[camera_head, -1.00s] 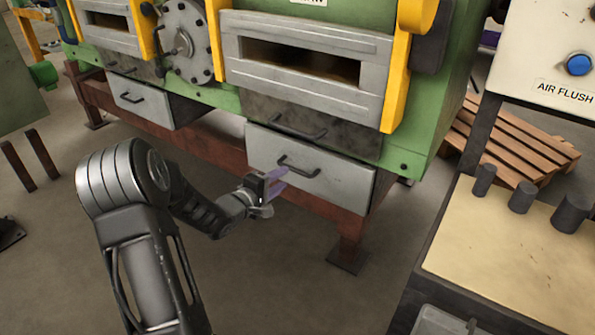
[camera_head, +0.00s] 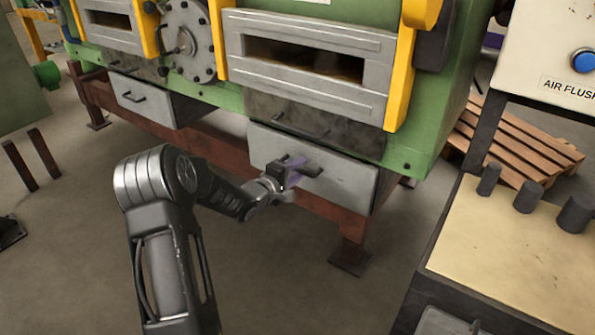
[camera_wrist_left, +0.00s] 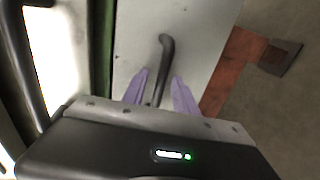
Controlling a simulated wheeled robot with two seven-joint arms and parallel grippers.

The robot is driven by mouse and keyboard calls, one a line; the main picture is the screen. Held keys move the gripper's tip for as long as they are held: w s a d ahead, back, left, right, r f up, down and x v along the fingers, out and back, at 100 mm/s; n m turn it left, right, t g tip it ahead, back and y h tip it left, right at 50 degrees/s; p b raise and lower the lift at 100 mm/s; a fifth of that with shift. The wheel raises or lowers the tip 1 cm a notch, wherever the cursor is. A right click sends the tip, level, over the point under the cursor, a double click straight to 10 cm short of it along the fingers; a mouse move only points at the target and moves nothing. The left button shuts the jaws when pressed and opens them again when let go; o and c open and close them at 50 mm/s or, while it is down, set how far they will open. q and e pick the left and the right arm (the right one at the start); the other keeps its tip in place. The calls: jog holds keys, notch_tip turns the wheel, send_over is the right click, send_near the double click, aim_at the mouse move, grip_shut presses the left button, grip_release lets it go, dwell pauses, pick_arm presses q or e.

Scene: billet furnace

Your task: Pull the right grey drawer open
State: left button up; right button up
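The right grey drawer (camera_head: 345,185) sits low in the green furnace, below a darker panel. Its front stands out a little from the frame, much as the left drawer's does. Its dark bar handle (camera_head: 313,170) is partly hidden by my left gripper (camera_head: 296,172). In the left wrist view the handle (camera_wrist_left: 167,48) runs between the two purple fingers of the left gripper (camera_wrist_left: 160,88). The fingers stand apart on either side of the bar, with a gap visible. Whether they touch it I cannot tell. My right gripper is not in view.
The left grey drawer (camera_head: 143,100) is at the left. A red-brown frame leg (camera_head: 352,240) stands below the right drawer. A workbench (camera_head: 500,240) with dark cylinders is at the right, and a wooden pallet (camera_head: 515,140) lies behind it. The floor before the drawer is clear.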

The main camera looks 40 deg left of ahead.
pick_arm(q)
jog(key=shift+c, duration=0.2)
grip_shut()
dwell(1.1)
